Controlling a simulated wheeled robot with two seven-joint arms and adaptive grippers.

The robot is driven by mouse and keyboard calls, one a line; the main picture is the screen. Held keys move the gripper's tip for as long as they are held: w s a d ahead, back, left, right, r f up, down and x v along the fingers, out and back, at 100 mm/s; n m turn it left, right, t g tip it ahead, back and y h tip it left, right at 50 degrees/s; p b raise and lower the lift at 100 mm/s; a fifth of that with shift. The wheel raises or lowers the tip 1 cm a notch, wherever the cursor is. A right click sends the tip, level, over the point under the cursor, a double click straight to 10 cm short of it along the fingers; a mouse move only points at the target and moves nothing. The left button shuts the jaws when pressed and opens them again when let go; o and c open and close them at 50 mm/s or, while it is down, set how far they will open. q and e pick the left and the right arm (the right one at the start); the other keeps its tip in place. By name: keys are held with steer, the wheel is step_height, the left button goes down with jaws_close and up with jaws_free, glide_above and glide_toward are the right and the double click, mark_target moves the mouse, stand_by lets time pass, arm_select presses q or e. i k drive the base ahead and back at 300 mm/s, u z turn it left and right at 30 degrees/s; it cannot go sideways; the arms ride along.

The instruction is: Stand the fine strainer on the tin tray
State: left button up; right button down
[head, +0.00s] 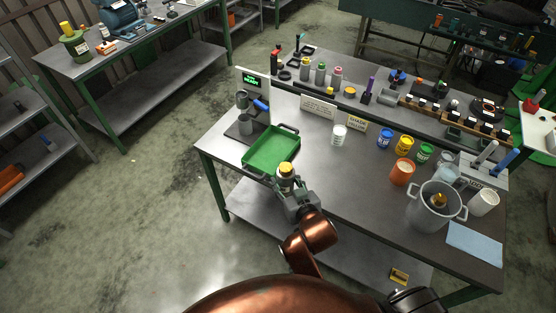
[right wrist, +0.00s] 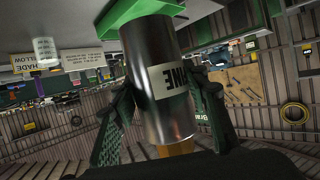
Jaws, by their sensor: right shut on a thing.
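The fine strainer (head: 286,171) is a silver cylinder with a yellow top. In the right wrist view the strainer (right wrist: 157,75) carries a label reading "FINE", seen upside down. My right gripper (head: 290,190) is shut around it, with a finger on each side in the right wrist view (right wrist: 160,110). The green tray (head: 268,148) with dark handles lies on the bench. The strainer is at the tray's front right edge. The tray (right wrist: 135,10) lies behind its far end in the wrist view; I cannot tell whether they touch.
A dark stand with a screen (head: 255,86) is behind the tray. A white jar (head: 339,135) stands to its right. Farther right are paint cans (head: 404,146), an orange cup (head: 402,172) and a large pot (head: 433,205). The bench middle is clear.

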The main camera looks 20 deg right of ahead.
mark_target(272, 153)
steer(key=z, duration=0.15)
steer(key=k, duration=0.3)
steer(key=u, duration=0.45)
steer(key=i, duration=1.3)
steer(key=z, duration=0.8)
